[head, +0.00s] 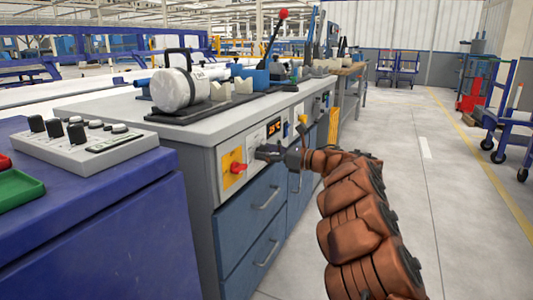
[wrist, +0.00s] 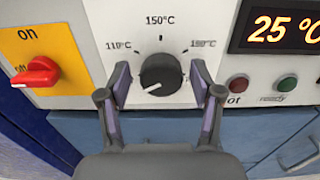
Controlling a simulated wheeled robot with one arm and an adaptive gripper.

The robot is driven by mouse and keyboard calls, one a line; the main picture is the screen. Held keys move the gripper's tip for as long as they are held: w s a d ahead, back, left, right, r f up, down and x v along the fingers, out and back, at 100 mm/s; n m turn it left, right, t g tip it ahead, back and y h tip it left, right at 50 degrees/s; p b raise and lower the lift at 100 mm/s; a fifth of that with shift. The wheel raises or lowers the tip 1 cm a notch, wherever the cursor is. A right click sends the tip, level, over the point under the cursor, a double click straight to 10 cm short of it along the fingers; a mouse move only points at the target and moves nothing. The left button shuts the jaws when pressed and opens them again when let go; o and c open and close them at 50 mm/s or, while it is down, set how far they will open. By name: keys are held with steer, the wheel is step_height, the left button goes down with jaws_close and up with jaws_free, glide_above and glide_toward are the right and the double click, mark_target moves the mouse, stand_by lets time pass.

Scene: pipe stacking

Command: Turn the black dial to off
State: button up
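The black dial (wrist: 161,72) is on the white front panel in the wrist view, under the labels 110°C, 150°C and 180°C. Its white mark points to the lower left. My gripper (wrist: 161,83) is open, with one finger on each side of the dial and a gap showing on both sides.
A red switch (wrist: 36,73) on a yellow plate marked "on" is left of the dial. An orange display (wrist: 280,28) reads 25 °C, above red and green buttons (wrist: 286,84). Blue drawers (head: 255,215) are below. The aisle floor (head: 425,190) is clear.

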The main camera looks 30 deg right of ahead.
steer(key=v, duration=1.2)
stand_by(0.6)
